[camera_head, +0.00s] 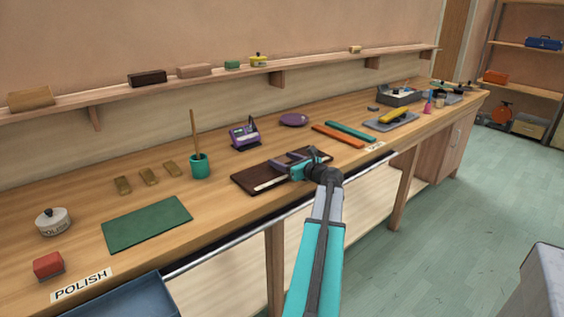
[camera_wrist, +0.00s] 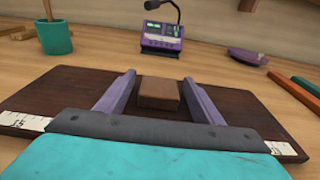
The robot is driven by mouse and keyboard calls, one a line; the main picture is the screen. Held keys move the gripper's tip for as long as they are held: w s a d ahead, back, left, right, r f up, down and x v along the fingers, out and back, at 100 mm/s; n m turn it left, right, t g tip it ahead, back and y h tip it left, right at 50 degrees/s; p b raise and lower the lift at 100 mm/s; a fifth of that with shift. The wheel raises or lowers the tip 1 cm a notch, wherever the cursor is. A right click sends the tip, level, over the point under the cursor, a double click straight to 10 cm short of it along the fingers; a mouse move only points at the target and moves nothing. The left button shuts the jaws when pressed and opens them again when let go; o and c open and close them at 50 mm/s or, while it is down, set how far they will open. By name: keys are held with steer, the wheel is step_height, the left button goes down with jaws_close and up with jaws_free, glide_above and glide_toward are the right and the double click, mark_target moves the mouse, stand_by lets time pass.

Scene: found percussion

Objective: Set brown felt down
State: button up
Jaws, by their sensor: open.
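A small brown block, the brown felt (camera_wrist: 160,95), sits on a dark brown board (camera_wrist: 75,92) in the wrist view. My gripper (camera_wrist: 158,82) is open, with one purple finger on each side of the block and the fingertips low over the board. In the head view my gripper (camera_head: 292,160) is over the dark board (camera_head: 255,180) near the bench's front edge, and I cannot make out the block there.
A purple device with a microphone (camera_head: 244,134) and a purple dish (camera_head: 294,120) stand behind the board. A teal cup (camera_head: 199,167) with a stick is to the left. Orange (camera_head: 338,136) and teal (camera_head: 350,131) strips lie to the right. A metal rail runs along the front edge.

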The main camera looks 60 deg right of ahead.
steer(key=v, duration=1.1)
steer(key=shift+s+a+b, duration=0.1)
steer(key=shift+s+b, duration=0.2)
steer(key=shift+s, duration=0.05)
steer(key=shift+s, duration=0.1)
